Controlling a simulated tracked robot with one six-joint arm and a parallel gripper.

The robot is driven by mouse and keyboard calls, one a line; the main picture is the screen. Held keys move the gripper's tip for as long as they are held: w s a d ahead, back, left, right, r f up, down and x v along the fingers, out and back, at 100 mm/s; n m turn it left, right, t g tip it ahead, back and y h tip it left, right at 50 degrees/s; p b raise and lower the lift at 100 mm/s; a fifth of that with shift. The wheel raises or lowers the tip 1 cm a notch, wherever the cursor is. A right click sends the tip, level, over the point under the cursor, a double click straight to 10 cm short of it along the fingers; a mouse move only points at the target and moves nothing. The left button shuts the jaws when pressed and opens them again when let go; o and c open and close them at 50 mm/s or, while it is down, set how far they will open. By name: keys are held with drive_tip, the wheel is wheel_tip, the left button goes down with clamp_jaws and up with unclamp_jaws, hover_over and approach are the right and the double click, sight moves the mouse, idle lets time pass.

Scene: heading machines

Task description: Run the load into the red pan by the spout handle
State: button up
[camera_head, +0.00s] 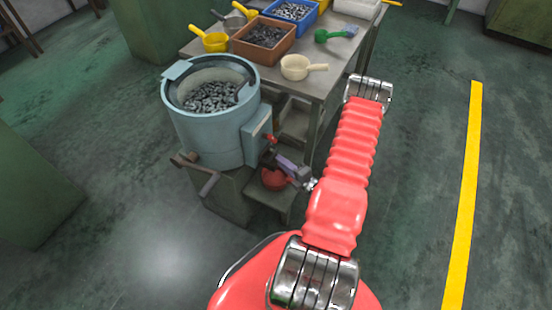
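A pale blue drum (205,138) stands on a green cabinet, with a load of small grey metal pieces (212,97) inside its open top. A boxy spout housing (256,136) juts from the drum's right side, with a small red part (270,139) at its outer edge that looks like the spout handle. The red pan (273,180) sits on a low shelf below the spout, partly hidden by my gripper. My gripper (271,157) is above the pan and just below the red part. Whether it touches anything, and its finger opening, are too small to tell.
A crank (208,183) sticks out at the drum's lower front. The bench (330,85) behind holds a brown bin (264,54), a blue bin, several scoops and a cream ladle (295,67). Open floor lies at right, with a yellow line (466,200).

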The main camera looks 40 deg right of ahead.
drive_tip(key=shift+x, duration=2.15)
drive_tip(key=shift+c, duration=0.3)
clamp_jaws()
